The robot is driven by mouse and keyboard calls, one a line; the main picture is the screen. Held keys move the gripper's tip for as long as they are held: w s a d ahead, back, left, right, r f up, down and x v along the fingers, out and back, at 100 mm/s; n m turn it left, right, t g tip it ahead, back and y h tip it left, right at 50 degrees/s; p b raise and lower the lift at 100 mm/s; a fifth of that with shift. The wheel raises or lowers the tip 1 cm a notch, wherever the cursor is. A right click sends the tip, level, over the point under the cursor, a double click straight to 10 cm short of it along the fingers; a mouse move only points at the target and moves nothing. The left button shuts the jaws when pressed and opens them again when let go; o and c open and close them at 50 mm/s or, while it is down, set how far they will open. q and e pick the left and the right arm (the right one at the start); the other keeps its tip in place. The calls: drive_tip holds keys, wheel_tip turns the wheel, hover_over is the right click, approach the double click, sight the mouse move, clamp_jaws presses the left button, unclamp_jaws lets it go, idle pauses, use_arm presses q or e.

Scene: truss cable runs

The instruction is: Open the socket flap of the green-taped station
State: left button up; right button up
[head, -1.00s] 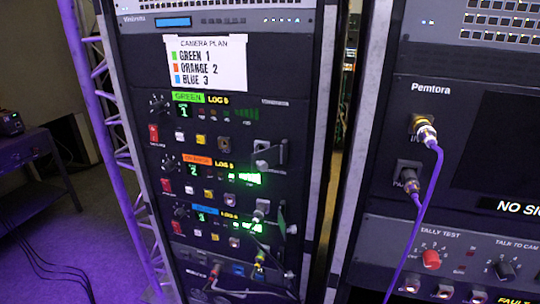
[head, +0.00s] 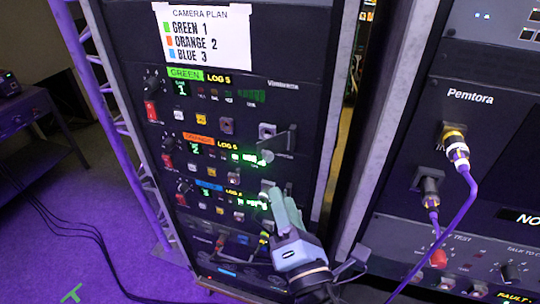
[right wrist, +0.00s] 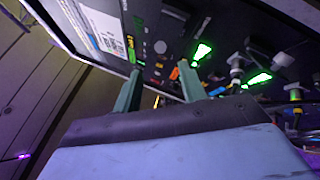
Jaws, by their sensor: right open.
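The green-taped station is the top strip on the rack, with green tape (head: 186,73) at its upper left. A small grey square fitting (head: 267,131) sits at its lower right. A dark plate (head: 285,140) sticks out just beside it; I cannot tell which station's flap that is or how far the green flap stands open. My right gripper (head: 287,206) is open, low in front of the blue-taped station and below the green one. Its two green fingers (right wrist: 162,78) stand apart with nothing between them in the right wrist view. My left gripper is out of view.
The orange-taped (head: 199,140) and blue-taped (head: 208,186) stations lie below. A plug (head: 265,157) and cables stand out at the lower right. Another rack at right carries a purple cable (head: 459,205).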

sight(269, 160)
drive_tip(key=p+x, duration=0.2)
drive_tip(key=x, duration=0.8)
clamp_jaws()
